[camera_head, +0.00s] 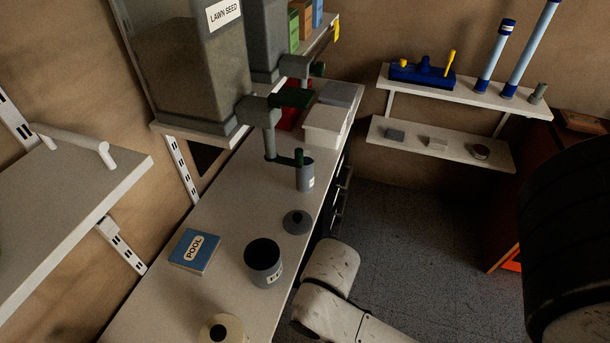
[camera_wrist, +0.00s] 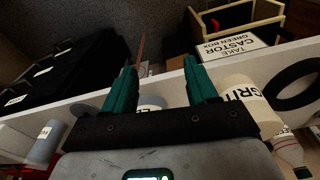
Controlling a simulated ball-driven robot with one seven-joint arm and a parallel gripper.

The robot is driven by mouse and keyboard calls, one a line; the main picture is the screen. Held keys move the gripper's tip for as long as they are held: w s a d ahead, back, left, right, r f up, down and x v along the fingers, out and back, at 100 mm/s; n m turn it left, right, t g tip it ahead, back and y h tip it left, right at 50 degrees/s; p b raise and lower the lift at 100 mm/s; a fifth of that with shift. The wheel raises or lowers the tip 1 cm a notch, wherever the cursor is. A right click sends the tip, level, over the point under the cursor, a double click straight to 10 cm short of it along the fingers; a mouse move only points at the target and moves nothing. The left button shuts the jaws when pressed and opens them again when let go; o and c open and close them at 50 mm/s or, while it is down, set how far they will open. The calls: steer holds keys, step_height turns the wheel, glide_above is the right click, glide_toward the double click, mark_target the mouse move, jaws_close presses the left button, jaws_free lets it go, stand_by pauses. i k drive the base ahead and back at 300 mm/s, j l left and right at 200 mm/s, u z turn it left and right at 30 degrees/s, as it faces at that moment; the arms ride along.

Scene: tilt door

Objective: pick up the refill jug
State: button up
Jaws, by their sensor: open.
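In the head view a dark grey open-topped vessel (camera_head: 263,263) with a partly readable white label stands on the bench. A smaller grey labelled cup (camera_head: 305,175) stands under the green-handled spout of the lawn seed hopper (camera_head: 200,80). I cannot tell for sure which one is the refill jug. In the wrist view my gripper (camera_wrist: 162,78) is open, its two teal fingers apart with nothing gripped. A pale grey labelled container (camera_wrist: 150,102) shows between and beyond the fingers, partly hidden. My gripper's tips do not show in the head view.
The bench (camera_head: 165,290) also holds a blue POOL packet (camera_head: 195,250), a round grey lid (camera_head: 297,221) and a cream container (camera_head: 221,329). In the wrist view a GRIT cylinder (camera_wrist: 250,103), castor box (camera_wrist: 222,52) and black ring (camera_wrist: 294,87) stand right of the fingers.

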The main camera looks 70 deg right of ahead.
mark_target(304, 177)
steer(key=k+l, duration=0.1)
steer(key=l, duration=0.35)
steer(key=k+l, duration=0.1)
steer(key=l, duration=0.4)
steer(key=k+l+u, duration=0.1)
steer(key=l, duration=0.35)
